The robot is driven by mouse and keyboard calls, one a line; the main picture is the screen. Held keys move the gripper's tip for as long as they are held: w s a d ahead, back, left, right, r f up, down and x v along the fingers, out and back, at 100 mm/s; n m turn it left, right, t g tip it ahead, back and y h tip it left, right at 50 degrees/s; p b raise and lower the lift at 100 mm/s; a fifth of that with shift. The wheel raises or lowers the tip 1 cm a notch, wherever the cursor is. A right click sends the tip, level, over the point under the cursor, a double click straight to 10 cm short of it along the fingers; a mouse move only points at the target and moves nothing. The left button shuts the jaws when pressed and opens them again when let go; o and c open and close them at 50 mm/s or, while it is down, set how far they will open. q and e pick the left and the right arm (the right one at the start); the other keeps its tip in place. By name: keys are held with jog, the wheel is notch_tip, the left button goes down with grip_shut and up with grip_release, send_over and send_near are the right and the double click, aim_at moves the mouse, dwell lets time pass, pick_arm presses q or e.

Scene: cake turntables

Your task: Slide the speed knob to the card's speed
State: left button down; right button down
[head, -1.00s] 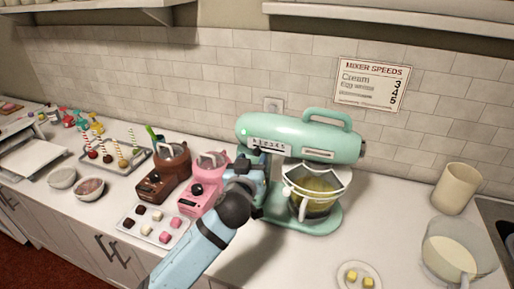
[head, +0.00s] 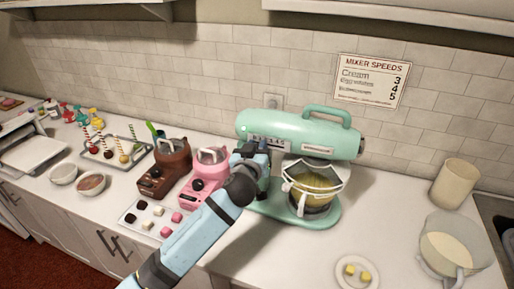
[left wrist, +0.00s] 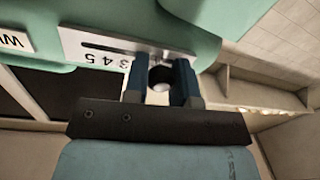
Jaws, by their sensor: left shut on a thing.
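The mint-green mixer (head: 310,135) stands on the counter, its bowl (head: 312,200) holding something yellowish. A pale speed plate (head: 275,144) with a slot and digits is on its side. In the left wrist view the plate (left wrist: 100,48) shows 3, 4 and 5 left of my fingers. My left gripper (head: 252,150) is at the plate, shut on the round dark-and-silver knob (left wrist: 160,77). My fingers hide part of the plate, so the knob's exact setting is unclear. The wall card (head: 370,80) lists 3, 4, 5; Cream is its largest line, by 3. My right gripper is out of view.
Left of my gripper stand a pink machine (head: 205,180) and a brown one (head: 165,170). A tray of sweets (head: 157,219) lies close to my arm. A plate with yellow cubes (head: 357,273) and a large bowl (head: 455,245) are at the right.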

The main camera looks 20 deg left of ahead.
aim_at(275, 145)
pick_arm(q)
jog(key=d+b, duration=0.1)
jog(key=d, duration=0.3)
jog(key=shift+f+b, duration=0.2)
jog(key=shift+b, duration=0.2)
jog(key=shift+d+r, duration=0.1)
jog(key=shift+d, duration=0.25)
jog(key=c, duration=0.9)
grip_release()
jog(key=shift+s+a, duration=0.1)
jog(key=shift+c, duration=0.2)
jog(key=shift+s, duration=0.1)
